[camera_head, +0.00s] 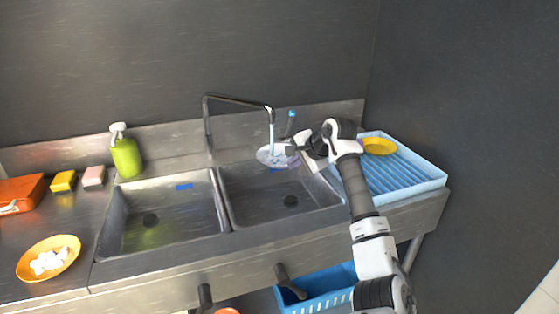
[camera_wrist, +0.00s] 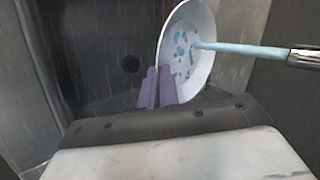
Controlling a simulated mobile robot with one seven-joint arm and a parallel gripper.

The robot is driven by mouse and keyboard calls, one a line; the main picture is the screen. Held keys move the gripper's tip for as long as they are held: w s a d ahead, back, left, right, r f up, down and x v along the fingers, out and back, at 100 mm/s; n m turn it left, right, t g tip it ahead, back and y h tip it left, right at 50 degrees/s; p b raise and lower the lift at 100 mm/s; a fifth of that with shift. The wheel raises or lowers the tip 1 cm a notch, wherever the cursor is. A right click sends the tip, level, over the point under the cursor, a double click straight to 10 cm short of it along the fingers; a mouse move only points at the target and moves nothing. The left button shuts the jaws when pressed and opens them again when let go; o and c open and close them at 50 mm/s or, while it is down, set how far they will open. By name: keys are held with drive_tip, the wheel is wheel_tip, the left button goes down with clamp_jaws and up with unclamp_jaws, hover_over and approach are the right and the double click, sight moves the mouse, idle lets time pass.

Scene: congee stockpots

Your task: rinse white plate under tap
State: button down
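The white plate (camera_head: 265,155) is held tilted over the right sink basin, under the tap (camera_head: 268,108). A pale blue stream of water (camera_head: 271,134) runs from the tap onto the plate. In the wrist view the plate (camera_wrist: 200,75) stands steeply tilted, with blue splashes on its inner face where the stream (camera_wrist: 240,48) lands. The tap's metal end (camera_wrist: 304,58) is at the right. My gripper (camera_wrist: 158,90) has its two purple fingers close together at the plate's near rim, with the rim between them. In the head view my gripper (camera_head: 295,150) reaches in from the right.
The left basin (camera_head: 165,235) is empty apart from a blue mark. A light blue ribbed rack (camera_head: 405,178) with a yellow dish (camera_head: 379,146) stands right of the sink. A green soap bottle (camera_head: 126,157), two sponges and an orange plate (camera_head: 70,246) with white pieces are at left.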

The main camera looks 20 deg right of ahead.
drive_tip(key=s+a+b, duration=0.2)
drive_tip(key=s+b, duration=0.3)
drive_tip(key=s, duration=0.2)
drive_tip(key=shift+s, duration=0.4)
idle(1.3)
drive_tip(key=s+a+r+b, duration=0.1)
drive_tip(key=s+r, duration=0.3)
drive_tip(key=shift+s+a, duration=0.15)
drive_tip(key=shift+s, duration=0.25)
idle(0.5)
